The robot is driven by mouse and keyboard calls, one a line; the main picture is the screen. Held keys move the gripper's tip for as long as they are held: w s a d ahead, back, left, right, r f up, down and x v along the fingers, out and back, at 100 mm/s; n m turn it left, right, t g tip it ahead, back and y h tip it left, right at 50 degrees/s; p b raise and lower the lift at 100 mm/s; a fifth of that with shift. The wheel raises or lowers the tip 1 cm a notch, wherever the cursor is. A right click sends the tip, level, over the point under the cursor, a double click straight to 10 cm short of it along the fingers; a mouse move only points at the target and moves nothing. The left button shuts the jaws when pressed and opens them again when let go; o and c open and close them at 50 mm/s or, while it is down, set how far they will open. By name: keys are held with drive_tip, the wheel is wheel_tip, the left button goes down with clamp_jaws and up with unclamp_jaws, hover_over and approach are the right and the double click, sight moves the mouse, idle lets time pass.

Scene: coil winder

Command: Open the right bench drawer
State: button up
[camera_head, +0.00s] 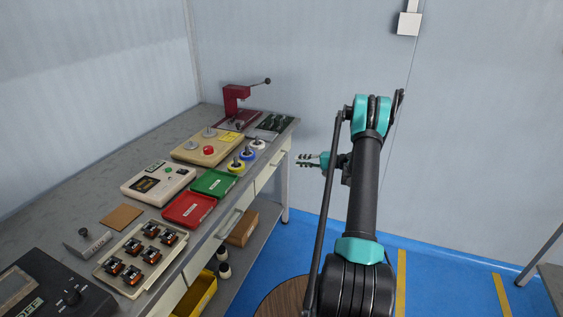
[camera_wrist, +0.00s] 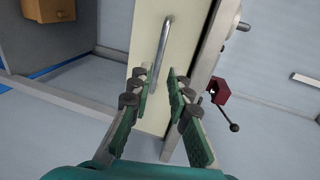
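The right bench drawer is a cream front (camera_head: 266,176) under the far end of the bench top. In the wrist view the drawer front (camera_wrist: 146,40) stands ahead, turned on its side, with a metal bar handle (camera_wrist: 163,52). The drawer looks closed. My gripper (camera_head: 311,160) is to the right of the bench, its fingers pointing left toward the drawer front, with a gap between. In the wrist view my gripper (camera_wrist: 159,82) is open and empty. The handle lines up between its fingertips; I see no contact.
A second drawer (camera_head: 230,224) with a handle is nearer along the bench. A red press (camera_head: 236,98) stands on the bench's far end; trays (camera_head: 213,183) and devices cover the top. A cardboard box (camera_head: 241,230) sits on the lower shelf. Blue floor (camera_head: 300,228) lies open beside the bench.

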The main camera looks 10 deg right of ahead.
sight(281, 160)
drive_tip(key=x, duration=1)
drive_tip(key=shift+w+a, duration=0.15)
drive_tip(key=shift+c, duration=0.2)
clamp_jaws()
